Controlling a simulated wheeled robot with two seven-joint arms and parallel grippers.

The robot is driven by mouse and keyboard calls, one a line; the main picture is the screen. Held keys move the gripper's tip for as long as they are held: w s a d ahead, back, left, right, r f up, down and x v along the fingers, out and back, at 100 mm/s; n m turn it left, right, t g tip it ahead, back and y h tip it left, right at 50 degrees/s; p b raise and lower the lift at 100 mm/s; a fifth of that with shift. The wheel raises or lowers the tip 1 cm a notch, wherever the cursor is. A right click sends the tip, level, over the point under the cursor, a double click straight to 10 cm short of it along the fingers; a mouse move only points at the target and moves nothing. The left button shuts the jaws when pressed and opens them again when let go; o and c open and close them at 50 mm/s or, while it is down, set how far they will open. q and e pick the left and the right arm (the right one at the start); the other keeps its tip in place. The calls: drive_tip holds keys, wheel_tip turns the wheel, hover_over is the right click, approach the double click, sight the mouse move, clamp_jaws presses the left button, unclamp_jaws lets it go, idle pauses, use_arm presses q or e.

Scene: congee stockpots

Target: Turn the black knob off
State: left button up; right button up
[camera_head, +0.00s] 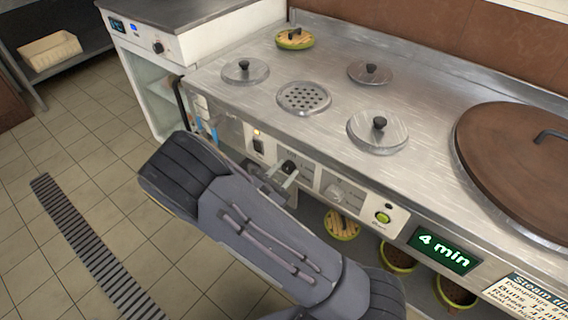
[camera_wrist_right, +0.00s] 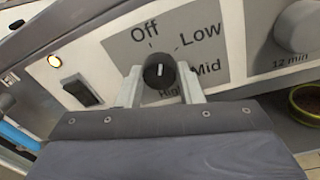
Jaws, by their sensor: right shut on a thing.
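The black knob (camera_wrist_right: 158,72) is on the front panel of the steel counter, on a grey dial plate (camera_wrist_right: 220,40) marked Off, Low, Mid and High. Its short white line stands nearly upright in the right wrist view; I cannot tell which label it points to. My right gripper (camera_wrist_right: 160,82) is shut on the knob, one finger on each side. In the head view the knob (camera_head: 289,167) shows between the fingers of my right gripper (camera_head: 283,172). My left gripper is in neither view.
An orange lamp (camera_wrist_right: 54,61) is lit above a black switch (camera_wrist_right: 80,90) left of the knob. A grey knob (camera_wrist_right: 298,27) is to its right. A green button (camera_head: 383,218) and a "4 min" display (camera_head: 444,250) are farther along. Bowls (camera_head: 342,224) stand below the counter.

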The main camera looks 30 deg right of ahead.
drive_tip(key=n+p, duration=0.3)
drive_tip(key=shift+r, duration=0.2)
drive_tip(key=shift+f+n+g+p, duration=0.15)
drive_tip(key=shift+n+g+p, duration=0.15)
drive_tip(key=shift+n+p, duration=0.75)
drive_tip(key=shift+n, duration=0.25)
drive_tip(key=o, duration=1)
drive_tip(key=shift+w, duration=0.1)
drive_tip(key=shift+c, duration=0.2)
drive_tip(key=v, duration=0.8)
